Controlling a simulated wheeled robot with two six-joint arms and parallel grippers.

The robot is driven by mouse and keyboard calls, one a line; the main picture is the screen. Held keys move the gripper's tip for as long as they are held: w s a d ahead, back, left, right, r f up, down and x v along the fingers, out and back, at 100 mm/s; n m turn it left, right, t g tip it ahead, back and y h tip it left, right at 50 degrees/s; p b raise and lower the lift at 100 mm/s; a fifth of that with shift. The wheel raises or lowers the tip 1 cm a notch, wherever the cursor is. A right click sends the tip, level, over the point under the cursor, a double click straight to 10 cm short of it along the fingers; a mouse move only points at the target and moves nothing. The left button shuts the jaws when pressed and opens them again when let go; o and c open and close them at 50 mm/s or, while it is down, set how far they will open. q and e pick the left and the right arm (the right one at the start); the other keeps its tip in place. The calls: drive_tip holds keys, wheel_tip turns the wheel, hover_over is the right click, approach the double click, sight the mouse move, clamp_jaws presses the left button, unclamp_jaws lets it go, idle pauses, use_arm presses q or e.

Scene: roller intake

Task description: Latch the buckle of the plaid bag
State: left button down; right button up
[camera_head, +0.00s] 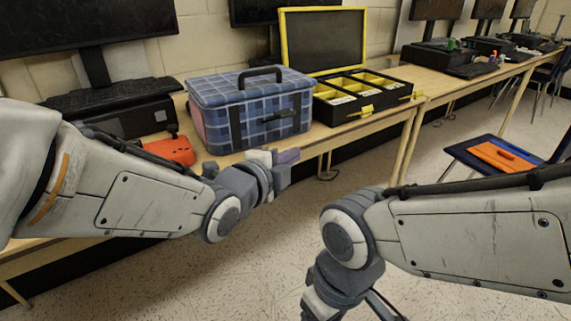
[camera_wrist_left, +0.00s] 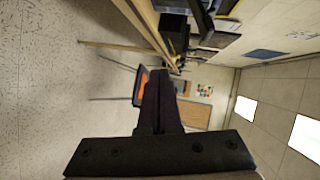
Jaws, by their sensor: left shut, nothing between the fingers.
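The plaid bag (camera_head: 215,115) is a blue checked box-shaped bag with a black top handle (camera_head: 260,76). It stands closed on the wooden table in the head view.
An open black case with a yellow-edged lid (camera_head: 323,40) and yellow bins stands right of the bag. An orange-red object (camera_head: 168,150) and a black machine (camera_head: 120,108) are at left. A blue chair (camera_head: 490,155) holds an orange item. The floor in front is clear.

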sight(278, 116)
use_arm(q)
drive_tip(key=s+a+f+m+t+h+b, duration=0.15)
drive_tip(key=f+m+t+h+b, duration=0.35)
drive_tip(key=b, duration=0.6)
drive_tip(key=a+f+m+t+h+b, duration=0.1)
drive_tip(key=a+f+m+t+b, duration=0.2)
drive_tip(key=m+b, duration=0.6)
use_arm(e)
wheel_tip(278, 116, down, 24)
drive_tip(key=f+b, duration=0.1)
use_arm(q)
drive_tip(key=w+d+r+n+p, duration=0.1)
drive_tip(key=w+d+r+p, duration=0.2)
drive_tip(key=w+r+p, duration=0.5)
drive_tip(key=shift+r+p, duration=0.8)
drive_tip(key=shift+p, duration=0.3)
use_arm(e)
wheel_tip(278, 116, up, 11)
use_arm(q)
drive_tip(key=shift+w+d+r, duration=0.1)
use_arm(e)
drive_tip(key=shift+a+r, duration=0.1)
drive_tip(key=shift+r, duration=0.05)
